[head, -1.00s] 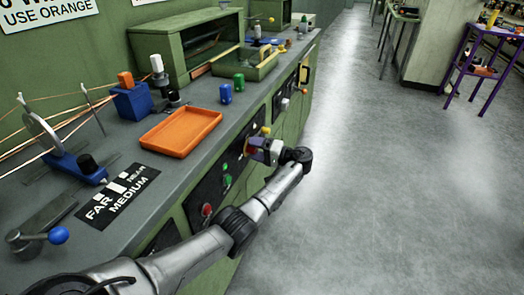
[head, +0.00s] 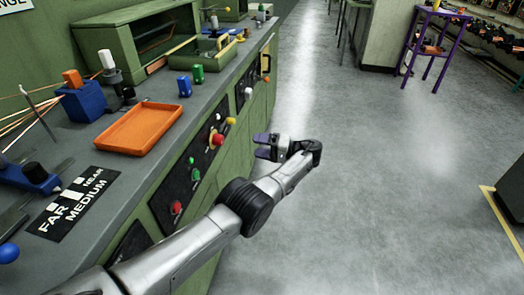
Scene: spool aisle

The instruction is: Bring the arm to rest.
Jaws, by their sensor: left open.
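My left arm comes in from the lower left and reaches along the front of the green bench. My left gripper (head: 262,146) hangs over the aisle floor, to the right of the control panel (head: 200,160) on the bench front. Its purple-tipped jaws point left toward the panel, apart from it, and nothing shows between them. It is open. My right gripper is not in view.
A purple stand (head: 425,45) is at the far right. A dark box (head: 512,190) stands at the right edge. The aisle floor between is clear.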

